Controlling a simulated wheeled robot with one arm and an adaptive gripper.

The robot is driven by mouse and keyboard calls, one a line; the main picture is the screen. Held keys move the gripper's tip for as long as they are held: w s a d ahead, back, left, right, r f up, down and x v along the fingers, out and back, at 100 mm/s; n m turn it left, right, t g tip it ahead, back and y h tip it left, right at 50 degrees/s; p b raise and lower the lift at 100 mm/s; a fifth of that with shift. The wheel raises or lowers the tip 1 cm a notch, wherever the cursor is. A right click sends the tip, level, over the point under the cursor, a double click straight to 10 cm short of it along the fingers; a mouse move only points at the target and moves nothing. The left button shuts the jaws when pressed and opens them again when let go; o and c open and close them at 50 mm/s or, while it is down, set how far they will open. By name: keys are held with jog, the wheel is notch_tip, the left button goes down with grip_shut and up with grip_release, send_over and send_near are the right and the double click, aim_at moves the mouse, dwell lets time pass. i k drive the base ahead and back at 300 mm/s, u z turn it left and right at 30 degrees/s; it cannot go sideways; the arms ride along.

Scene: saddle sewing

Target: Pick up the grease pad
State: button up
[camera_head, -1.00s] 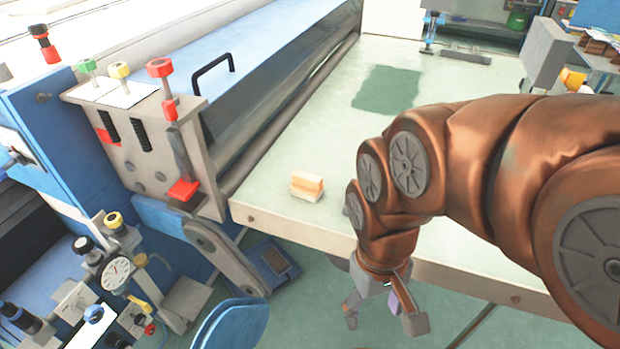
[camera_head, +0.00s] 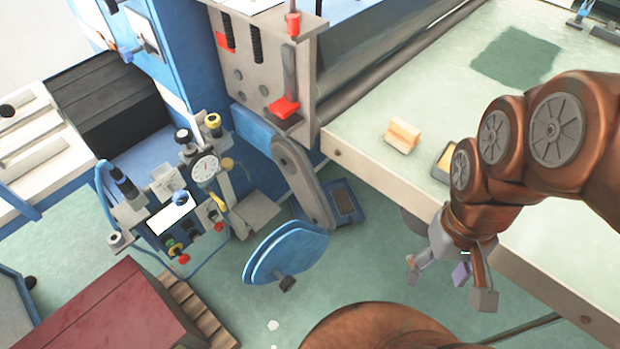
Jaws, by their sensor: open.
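My gripper (camera_head: 448,284) hangs open, pointing down, in front of the table's front edge and apart from it. I cannot tell for certain which of these is the grease pad.
A dark green patch (camera_head: 515,57) lies farther back on the table. The blue machine with red knobs (camera_head: 285,108) borders the table on the left. A dark red box (camera_head: 125,310) is at the lower left.

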aim_at(402, 134)
jog(key=z, duration=0.75)
jog(key=k, duration=1.2)
jog(key=u, duration=1.3)
jog(key=i, duration=1)
